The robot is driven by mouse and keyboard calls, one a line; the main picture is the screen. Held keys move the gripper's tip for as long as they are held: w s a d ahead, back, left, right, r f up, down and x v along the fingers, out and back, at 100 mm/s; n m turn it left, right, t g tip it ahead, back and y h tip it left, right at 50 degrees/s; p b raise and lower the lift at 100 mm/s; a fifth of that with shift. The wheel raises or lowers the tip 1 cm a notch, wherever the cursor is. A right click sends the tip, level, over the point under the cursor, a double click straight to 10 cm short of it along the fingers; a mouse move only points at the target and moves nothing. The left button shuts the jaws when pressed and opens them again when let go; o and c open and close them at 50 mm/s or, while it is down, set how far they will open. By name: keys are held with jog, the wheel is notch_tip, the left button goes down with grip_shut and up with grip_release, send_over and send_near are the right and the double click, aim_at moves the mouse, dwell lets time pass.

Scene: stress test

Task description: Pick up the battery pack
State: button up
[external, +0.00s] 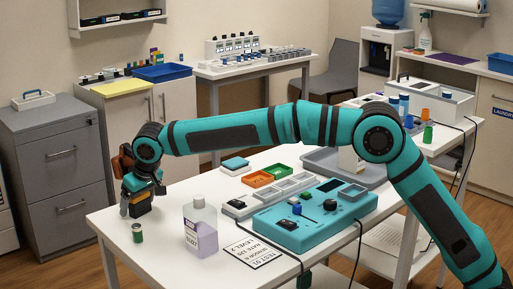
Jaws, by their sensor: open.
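My gripper (139,190) points down at the left end of the white table (115,222), at the end of my teal arm. Its jaws are open.
A clear bottle with lilac liquid (200,228) stands right of the gripper. A printed card (253,251), a teal device with knobs (310,216), orange and green trays (258,179) and a teal-topped box (235,164) fill the table's middle. The table's left front corner is mostly clear.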

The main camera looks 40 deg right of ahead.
jog(key=c, duration=1.2)
jog(key=shift+r, duration=0.1)
